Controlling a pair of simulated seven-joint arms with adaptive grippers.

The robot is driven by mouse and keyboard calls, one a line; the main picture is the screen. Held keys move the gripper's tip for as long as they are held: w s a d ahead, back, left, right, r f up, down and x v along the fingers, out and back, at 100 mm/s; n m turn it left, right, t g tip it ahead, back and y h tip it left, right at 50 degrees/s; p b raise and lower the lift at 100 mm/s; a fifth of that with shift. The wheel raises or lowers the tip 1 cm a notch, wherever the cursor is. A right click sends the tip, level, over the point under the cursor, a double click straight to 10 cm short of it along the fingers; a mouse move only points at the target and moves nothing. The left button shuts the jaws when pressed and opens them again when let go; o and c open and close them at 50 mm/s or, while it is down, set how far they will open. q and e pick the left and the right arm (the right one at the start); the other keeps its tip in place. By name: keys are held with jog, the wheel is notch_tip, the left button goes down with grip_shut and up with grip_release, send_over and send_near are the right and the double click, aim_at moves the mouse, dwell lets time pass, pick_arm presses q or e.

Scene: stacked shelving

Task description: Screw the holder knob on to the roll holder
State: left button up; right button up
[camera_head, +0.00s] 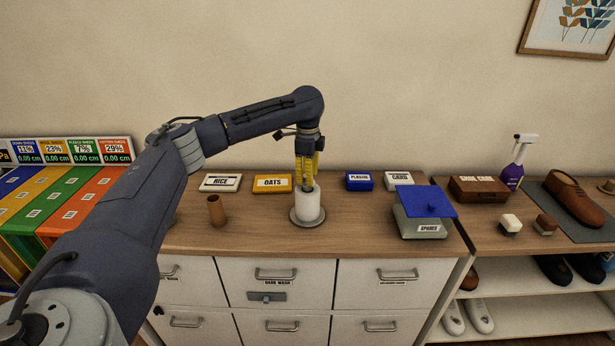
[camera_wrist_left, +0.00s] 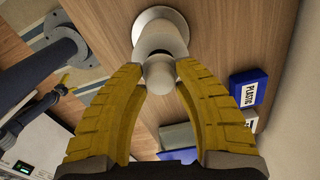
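The roll holder has a round grey base (camera_head: 307,222) on the wooden counter, with a white roll (camera_head: 308,204) standing upright on it. My left gripper (camera_head: 306,182) points down over the top of the roll. In the left wrist view, its yellow fingers (camera_wrist_left: 160,68) close around the pale round holder knob (camera_wrist_left: 159,77), which lines up with the roll (camera_wrist_left: 160,35). I cannot tell whether the knob touches the holder's post. My right gripper seems to show small at the left of the wrist view (camera_wrist_left: 68,88), far from the holder; its fingers are too small to read.
A brown cup (camera_head: 216,211) stands left of the holder. Rice (camera_head: 220,183), oats (camera_head: 272,184), plastic (camera_head: 359,181) and card (camera_head: 398,180) boxes line the back. A blue-lidded spares box (camera_head: 420,226) is at the right. The counter front beside the holder is clear.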

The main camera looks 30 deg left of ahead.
pick_arm(q)
grip_shut()
jog(key=m, duration=1.1)
jog(key=shift+m, duration=0.3)
